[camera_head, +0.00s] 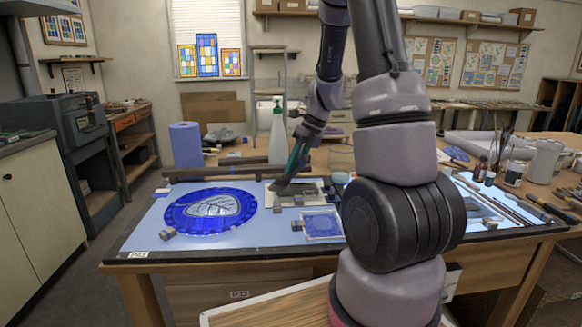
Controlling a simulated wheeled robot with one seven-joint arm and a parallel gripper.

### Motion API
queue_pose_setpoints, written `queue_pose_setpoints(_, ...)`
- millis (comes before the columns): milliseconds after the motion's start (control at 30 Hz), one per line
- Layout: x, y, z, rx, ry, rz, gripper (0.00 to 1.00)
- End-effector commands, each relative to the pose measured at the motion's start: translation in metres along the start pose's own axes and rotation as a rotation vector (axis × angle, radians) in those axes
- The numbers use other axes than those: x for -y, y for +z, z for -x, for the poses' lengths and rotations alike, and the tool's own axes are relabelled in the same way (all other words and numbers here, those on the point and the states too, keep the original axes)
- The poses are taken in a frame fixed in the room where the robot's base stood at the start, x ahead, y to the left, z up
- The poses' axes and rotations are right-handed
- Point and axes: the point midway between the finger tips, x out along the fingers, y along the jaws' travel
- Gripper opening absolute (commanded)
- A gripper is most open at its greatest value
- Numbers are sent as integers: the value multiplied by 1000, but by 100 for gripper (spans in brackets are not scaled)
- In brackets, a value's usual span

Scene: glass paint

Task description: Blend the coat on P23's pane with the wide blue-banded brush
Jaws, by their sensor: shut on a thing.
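My gripper (299,154) is above the middle of the light table, shut on a brush whose dark head (281,185) points down to the left. The blue band cannot be made out. The brush head is over a small pale plate with dark patches (312,187); whether it touches is too small to tell. A round blue glass pane (177,215) with a pale, dark-lined centre lies left of it. A small square blue pane (322,226) lies in front. A small label (138,254), seemingly P23, is at the table's front left corner; which pane it marks is unclear.
A white spray bottle (277,140) stands just behind the gripper, and a blue paper roll (186,146) at the back left. Small blocks sit around the panes. My arm hides the table's right middle. Long tools (498,206) and jars (514,174) are at the right.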

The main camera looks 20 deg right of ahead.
Motion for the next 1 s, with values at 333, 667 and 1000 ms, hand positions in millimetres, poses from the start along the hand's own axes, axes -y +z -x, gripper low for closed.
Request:
queue_pose_setpoints(333, 16, -11, 8, 0, 0, -1, 0)
queue_pose_setpoints(667, 31, -21, 16, 0, -1, -1, 0)
queue_pose_setpoints(1000, 42, -28, 22, 0, 0, 0, 0)
